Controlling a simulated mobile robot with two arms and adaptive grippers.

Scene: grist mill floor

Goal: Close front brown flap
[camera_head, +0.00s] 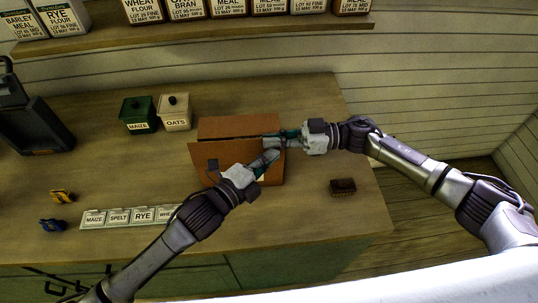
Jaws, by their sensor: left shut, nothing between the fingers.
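A brown cardboard box (237,127) stands near the middle of the wooden table. Its front brown flap (215,155) shows as a panel along the box's near side, its left corner sticking out past the box. My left gripper (269,160) is shut and empty, at the right part of this front panel; whether it touches is unclear. My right gripper (276,140) reaches in from the right over the box's right end, just above the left gripper. Its fingers are too small and overlapped to read. The two grippers hide the box's right front part.
A green MAIZE tin (138,115) and a pale OATS tin (174,114) stand left of the box. A row of labels (119,217) lies in front, with yellow (62,196) and blue (53,225) clips to the left. A dark block (343,187) lies right of the box.

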